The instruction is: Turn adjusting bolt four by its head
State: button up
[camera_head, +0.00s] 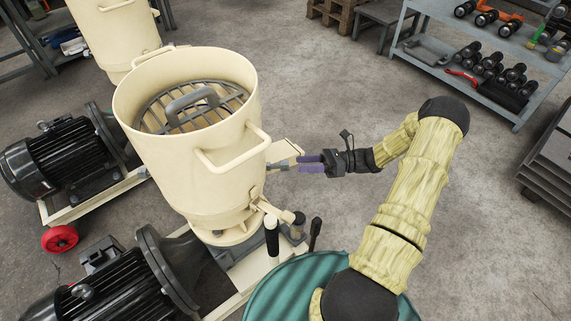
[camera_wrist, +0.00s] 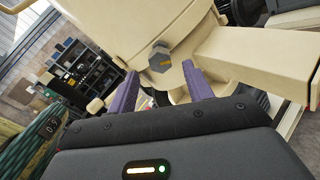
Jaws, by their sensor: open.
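I see no clear contact, and the remaining depth is hard to tell.
A cream chute (camera_wrist: 255,60) juts out right of the bolt head, close to the right finger. Dark motors (camera_head: 65,155) stand left of the hopper. A handled grate (camera_head: 190,105) covers its top. A shelf (camera_head: 480,70) with dumbbell-like parts stands back right. The floor between is clear.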

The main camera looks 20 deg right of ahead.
aim_at(286, 166)
jog(key=x, duration=0.6)
jog(key=shift+a, duration=0.2)
jog(key=shift+c, duration=0.4)
jog(key=c, duration=0.9)
jog(key=shift+n, duration=0.4)
jog(key=n+p, duration=0.1)
jog(key=n, duration=0.4)
jog(key=shift+p, duration=0.35)
jog(key=n, duration=0.5)
jog(key=shift+n+p, duration=0.3)
jog(key=shift+p, duration=0.05)
